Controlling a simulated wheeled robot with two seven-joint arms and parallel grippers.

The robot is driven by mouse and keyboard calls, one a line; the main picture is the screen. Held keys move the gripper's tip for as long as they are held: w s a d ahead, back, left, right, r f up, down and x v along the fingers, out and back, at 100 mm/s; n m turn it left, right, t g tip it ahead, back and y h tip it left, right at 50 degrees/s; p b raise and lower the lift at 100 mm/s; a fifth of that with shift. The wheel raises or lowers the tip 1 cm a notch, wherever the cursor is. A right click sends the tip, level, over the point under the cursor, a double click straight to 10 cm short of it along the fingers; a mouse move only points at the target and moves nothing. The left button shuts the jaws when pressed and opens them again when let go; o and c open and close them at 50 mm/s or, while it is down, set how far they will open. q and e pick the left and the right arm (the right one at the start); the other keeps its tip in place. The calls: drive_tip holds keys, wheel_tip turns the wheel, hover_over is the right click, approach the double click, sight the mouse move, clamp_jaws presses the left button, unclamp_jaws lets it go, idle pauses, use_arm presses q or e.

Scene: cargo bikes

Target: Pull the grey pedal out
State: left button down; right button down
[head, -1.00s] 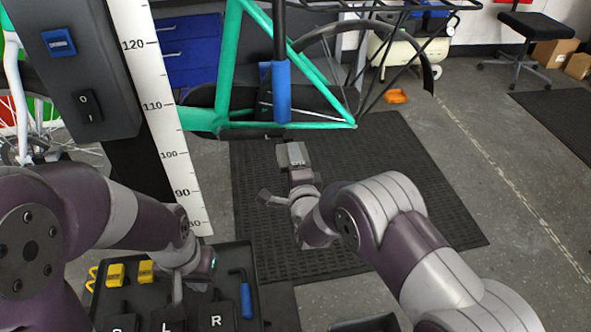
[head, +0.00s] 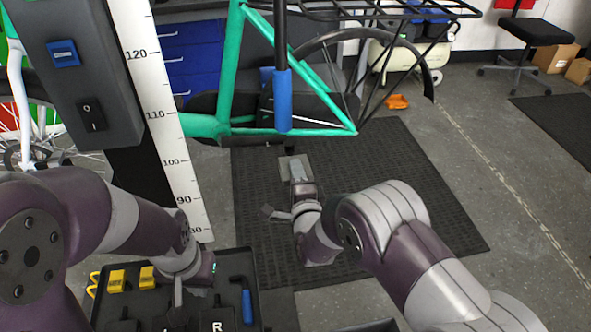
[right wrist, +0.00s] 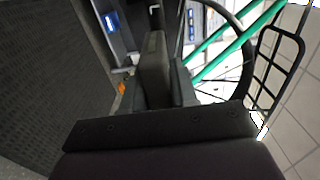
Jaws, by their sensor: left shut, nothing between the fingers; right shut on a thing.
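The grey pedal (head: 288,166) shows as a small grey block at the tip of my right gripper (head: 297,176), below the bike's teal frame. My right gripper is shut on it. A small dark piece shows just above the pedal; I cannot tell whether it still joins the bike. In the right wrist view a dark grey block (right wrist: 154,72) stands up from the gripper, and the far end is unclear. My left gripper (head: 178,296) is shut and empty, pointing down over the black tray (head: 255,275).
The teal bike frame (head: 310,131) hangs beside a grey stand column with a ruler (head: 160,110). The tray has yellow pieces (head: 117,280), a blue-handled hex key (head: 246,305) and a slot marked R.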

drive_tip(key=shift+s+d+p, duration=0.2)
drive_tip(key=shift+s+p, duration=0.05)
drive_tip(key=shift+s, duration=0.65)
drive_tip(key=shift+s+d+p, duration=0.15)
drive_tip(key=shift+s+p, duration=0.05)
drive_tip(key=shift+s, duration=0.7)
drive_tip(key=shift+s+d+p, duration=0.2)
drive_tip(key=shift+s+p, duration=0.05)
drive_tip(key=shift+s, duration=0.65)
